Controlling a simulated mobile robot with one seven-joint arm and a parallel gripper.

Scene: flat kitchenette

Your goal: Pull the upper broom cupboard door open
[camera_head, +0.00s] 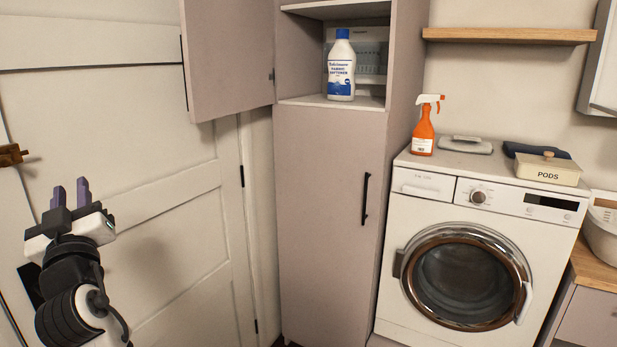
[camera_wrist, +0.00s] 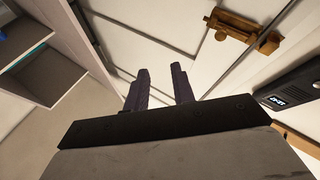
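The upper broom cupboard door (camera_head: 228,55) is a pinkish-grey panel. In the head view it stands swung wide open to the left, with its hinge side at the cupboard. A thin dark handle (camera_head: 184,72) shows at its left edge. The open upper compartment holds a white and blue softener bottle (camera_head: 341,70). My gripper (camera_head: 71,188) is at the lower left, left of and below the door, apart from it. In the wrist view its two purple fingers (camera_wrist: 160,72) are spread with nothing between them.
The lower cupboard door (camera_head: 325,220) is shut, with a black handle (camera_head: 365,198). A white room door (camera_head: 165,200) with a brass-coloured handle (camera_head: 12,154) stands behind my gripper. A washing machine (camera_head: 410,215) stands at the right with an orange spray bottle (camera_head: 425,125) on top.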

